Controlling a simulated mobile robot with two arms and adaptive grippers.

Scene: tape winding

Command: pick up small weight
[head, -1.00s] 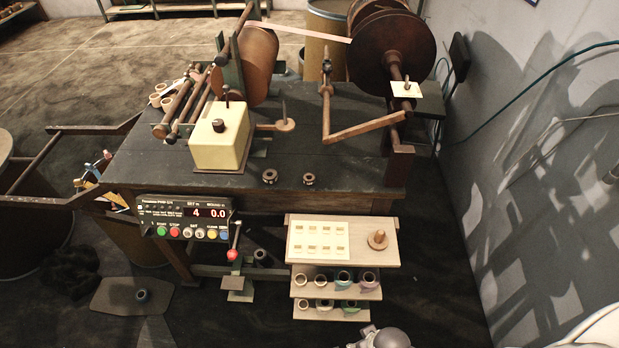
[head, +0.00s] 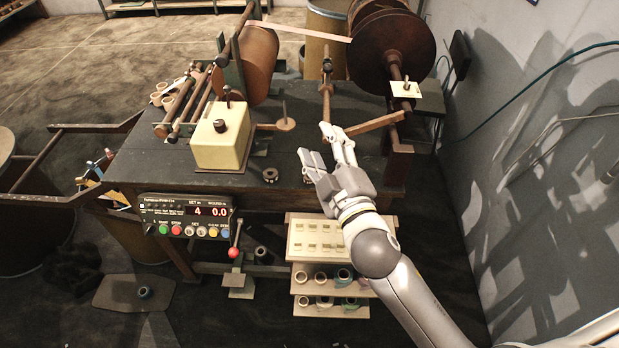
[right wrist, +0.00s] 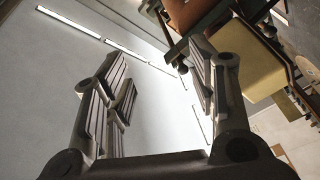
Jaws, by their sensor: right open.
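My right gripper (head: 318,143) is open and empty above the front right part of the dark table (head: 215,187). Its fingers point up and away from me, and its fingers also show in the right wrist view (right wrist: 160,95), with nothing between them. A small dark ring-shaped piece (head: 270,175), possibly a small weight, lies on the table's front edge, left of the gripper and apart from it. A second such piece is at least mostly hidden behind the gripper. I cannot tell which is the small weight. My left gripper is not in view.
A cream block (head: 219,146) with a knob stands left on the table. A wooden lever (head: 376,124) and large dark reel (head: 392,50) are behind the gripper. Below are a control panel (head: 186,210) and a shelf (head: 305,283) with tape rolls. A grey wall (head: 530,170) bounds the right.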

